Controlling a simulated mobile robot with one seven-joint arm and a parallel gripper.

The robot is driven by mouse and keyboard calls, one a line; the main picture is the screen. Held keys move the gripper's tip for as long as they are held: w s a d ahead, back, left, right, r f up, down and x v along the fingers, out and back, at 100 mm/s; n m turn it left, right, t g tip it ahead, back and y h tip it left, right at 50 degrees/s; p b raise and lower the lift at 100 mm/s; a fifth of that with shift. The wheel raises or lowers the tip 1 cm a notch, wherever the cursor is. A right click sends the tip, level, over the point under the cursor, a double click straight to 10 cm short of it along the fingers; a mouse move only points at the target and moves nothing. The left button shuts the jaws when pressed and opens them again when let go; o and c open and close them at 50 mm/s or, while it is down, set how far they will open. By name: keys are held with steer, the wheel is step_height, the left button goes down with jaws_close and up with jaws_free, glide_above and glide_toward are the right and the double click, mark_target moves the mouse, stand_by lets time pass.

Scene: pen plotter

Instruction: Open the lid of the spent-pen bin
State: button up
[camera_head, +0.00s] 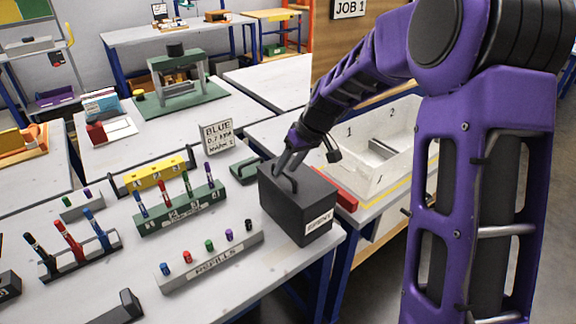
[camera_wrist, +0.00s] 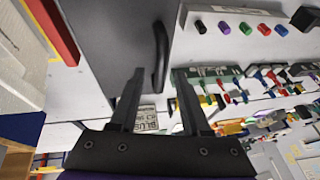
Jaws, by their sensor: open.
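The spent-pen bin (camera_head: 298,205) is a dark grey box with a white label, standing near the right edge of the table. Its lid is down, and a dark arched handle stands on top. My gripper (camera_head: 288,164) is just above the lid, pointing down at the handle, which it partly hides. In the wrist view, the lid (camera_wrist: 110,35) fills the upper left and the black handle (camera_wrist: 161,55) runs up from between the fingertips. My gripper (camera_wrist: 155,85) is open with its fingers on either side of the handle's near end. Whether they touch it is unclear.
A refills strip (camera_head: 212,262) with coloured caps lies left of the bin. A green pen rack (camera_head: 180,211) stands behind it. A white divided tray (camera_head: 375,150) and a red bar (camera_head: 340,192) lie to the bin's right. A BLUE sign (camera_head: 217,137) stands behind.

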jaws_close()
stand_by(1.4)
